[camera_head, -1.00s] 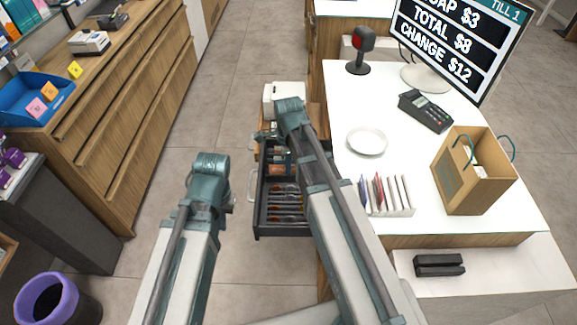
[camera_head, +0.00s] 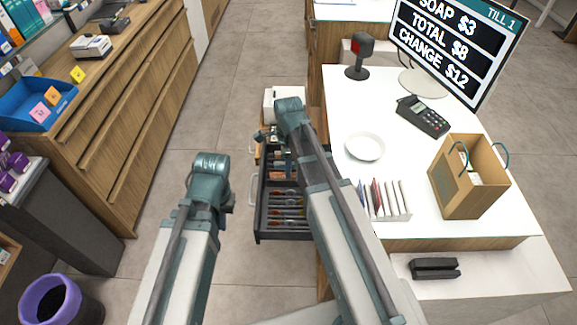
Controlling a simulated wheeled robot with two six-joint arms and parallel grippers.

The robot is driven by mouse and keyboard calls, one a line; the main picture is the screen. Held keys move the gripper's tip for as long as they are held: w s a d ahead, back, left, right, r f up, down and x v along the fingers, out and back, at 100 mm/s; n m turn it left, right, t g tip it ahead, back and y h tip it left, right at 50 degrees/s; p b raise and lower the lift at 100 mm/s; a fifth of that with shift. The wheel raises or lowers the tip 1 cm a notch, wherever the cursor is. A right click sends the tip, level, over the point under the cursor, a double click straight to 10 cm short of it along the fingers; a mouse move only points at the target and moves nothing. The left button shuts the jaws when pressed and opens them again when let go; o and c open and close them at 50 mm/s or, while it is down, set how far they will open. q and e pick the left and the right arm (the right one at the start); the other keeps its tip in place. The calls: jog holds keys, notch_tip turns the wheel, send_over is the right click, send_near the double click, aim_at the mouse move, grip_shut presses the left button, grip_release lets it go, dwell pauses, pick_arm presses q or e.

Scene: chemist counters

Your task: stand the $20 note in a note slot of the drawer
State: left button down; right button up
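The open drawer (camera_head: 284,236) juts out from the left side of the white counter. Several slots with reddish and orange items show in its near part, too small to identify surely as notes. My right arm crosses over the drawer and hides its right side. My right gripper (camera_head: 277,147) is over the drawer's far part; its fingers are too small and covered to read. My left gripper (camera_head: 229,204) is left of the drawer, apart from it, mostly hidden behind its own arm. I cannot pick out the $20 note.
On the white counter (camera_head: 385,215) are a dish (camera_head: 365,147), a card rack (camera_head: 384,201), a card terminal (camera_head: 423,116), a paper bag (camera_head: 466,178) and the till screen (camera_head: 455,45). A white device (camera_head: 284,102) stands beyond the drawer. Floor left of the drawer is clear.

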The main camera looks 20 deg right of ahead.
notch_tip(320, 180, up, 11)
jog(key=p, duration=1)
jog(key=shift+r, duration=0.15)
notch_tip(320, 180, up, 8)
jog(key=p, duration=0.8)
